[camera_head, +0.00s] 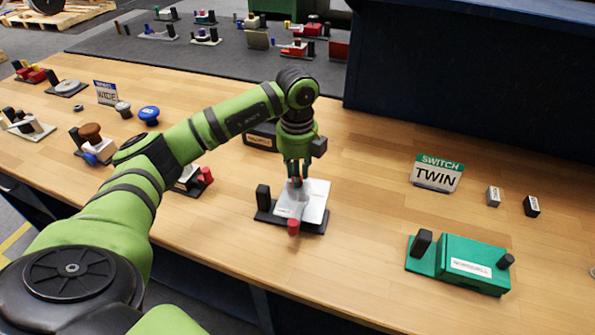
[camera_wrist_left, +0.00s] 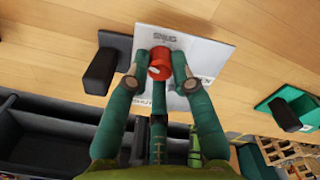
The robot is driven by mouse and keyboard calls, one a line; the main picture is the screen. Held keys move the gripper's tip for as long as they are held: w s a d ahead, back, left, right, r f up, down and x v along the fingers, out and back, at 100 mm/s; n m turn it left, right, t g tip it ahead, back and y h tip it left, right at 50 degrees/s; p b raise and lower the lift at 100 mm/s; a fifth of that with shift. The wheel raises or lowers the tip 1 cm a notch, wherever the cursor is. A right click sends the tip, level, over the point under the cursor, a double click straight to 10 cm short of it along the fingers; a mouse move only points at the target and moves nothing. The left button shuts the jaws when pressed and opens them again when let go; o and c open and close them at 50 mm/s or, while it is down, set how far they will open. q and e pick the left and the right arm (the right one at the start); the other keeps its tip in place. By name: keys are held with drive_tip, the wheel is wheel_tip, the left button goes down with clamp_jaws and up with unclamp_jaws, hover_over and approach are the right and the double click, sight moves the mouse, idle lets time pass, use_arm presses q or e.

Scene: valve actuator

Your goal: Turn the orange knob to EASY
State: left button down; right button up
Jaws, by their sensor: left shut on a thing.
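The orange knob (camera_wrist_left: 160,63) sits on a tilted white plate with small lettering, which shows in the wrist view (camera_wrist_left: 215,57) and the head view (camera_head: 317,197). My left gripper (camera_head: 297,180) reaches down from above to the plate. The knob is mostly hidden by the fingers in the head view. The small lettering is too blurred to read surely. My right gripper is in neither view.
A black block (camera_head: 263,196) stands left of the plate, and a red knob (camera_head: 293,227) is at its front. A green device (camera_head: 470,262) and a "SWITCH TWIN" sign (camera_head: 437,174) are to the right. Several other devices stand at left. The table between them is clear.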

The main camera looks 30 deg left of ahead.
use_arm(q)
drive_tip(key=shift+n, duration=1.1)
drive_tip(key=c, duration=1.1)
unclamp_jaws()
drive_tip(key=shift+o, duration=0.2)
drive_tip(key=shift+r, duration=0.1)
wheel_tip(320, 180, up, 12)
